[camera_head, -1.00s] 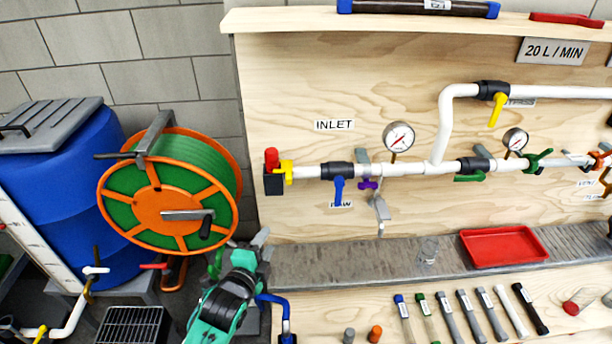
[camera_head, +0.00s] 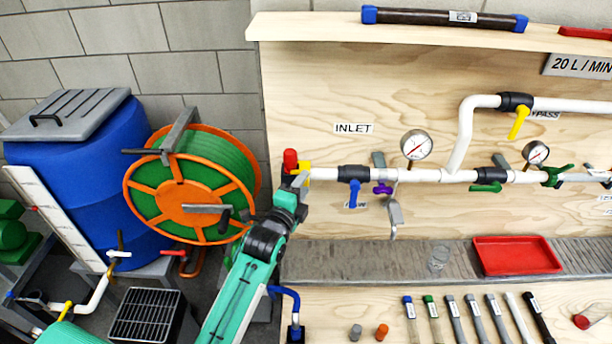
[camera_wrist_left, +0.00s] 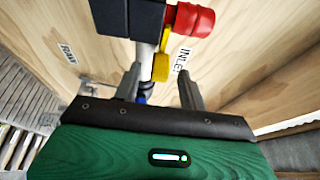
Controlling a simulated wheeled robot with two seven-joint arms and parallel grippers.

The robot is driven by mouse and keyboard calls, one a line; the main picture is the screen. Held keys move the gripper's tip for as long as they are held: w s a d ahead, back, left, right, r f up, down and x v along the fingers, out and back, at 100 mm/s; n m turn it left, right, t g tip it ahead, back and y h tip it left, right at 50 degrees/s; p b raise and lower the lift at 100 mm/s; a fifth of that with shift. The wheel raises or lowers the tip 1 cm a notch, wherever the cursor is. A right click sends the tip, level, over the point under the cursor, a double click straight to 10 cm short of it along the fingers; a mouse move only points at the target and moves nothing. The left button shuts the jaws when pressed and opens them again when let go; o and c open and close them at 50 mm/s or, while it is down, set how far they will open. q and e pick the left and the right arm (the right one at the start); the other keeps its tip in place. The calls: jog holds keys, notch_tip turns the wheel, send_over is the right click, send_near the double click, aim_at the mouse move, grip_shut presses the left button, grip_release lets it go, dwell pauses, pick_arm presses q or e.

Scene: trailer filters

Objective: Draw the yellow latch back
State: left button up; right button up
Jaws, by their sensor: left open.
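The yellow latch (camera_head: 305,167) sits at the left end of the white pipe, beside a red cap (camera_head: 290,158) on a dark block. In the left wrist view the yellow latch (camera_wrist_left: 161,66) hangs next to the red cap (camera_wrist_left: 193,20) and the black block (camera_wrist_left: 128,17). My left gripper (camera_head: 296,184) is at the pipe's left end, close to the latch, and partly hides the block. In the wrist view the left gripper's fingers (camera_wrist_left: 160,72) are apart, with the latch showing between their tips. I cannot tell whether they touch it. My right gripper is not in view.
The white pipe (camera_head: 325,174) runs right along the wooden panel (camera_head: 350,90), with a blue-handled valve (camera_head: 355,192) and a gauge (camera_head: 416,146) close by. The hose reel (camera_head: 185,203) stands left of my arm. A grey ledge (camera_head: 350,262) with a red tray (camera_head: 515,240) lies below.

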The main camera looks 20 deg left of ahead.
pick_arm(q)
jog(key=shift+w+d, duration=0.15)
jog(key=shift+w, duration=1.15)
grip_shut()
jog(key=shift+w+d+p, duration=0.25)
jog(key=shift+d+p, duration=0.05)
jog(key=shift+d, duration=0.8)
grip_release()
jog(key=shift+d, duration=0.1)
jog(key=shift+w+d, duration=0.1)
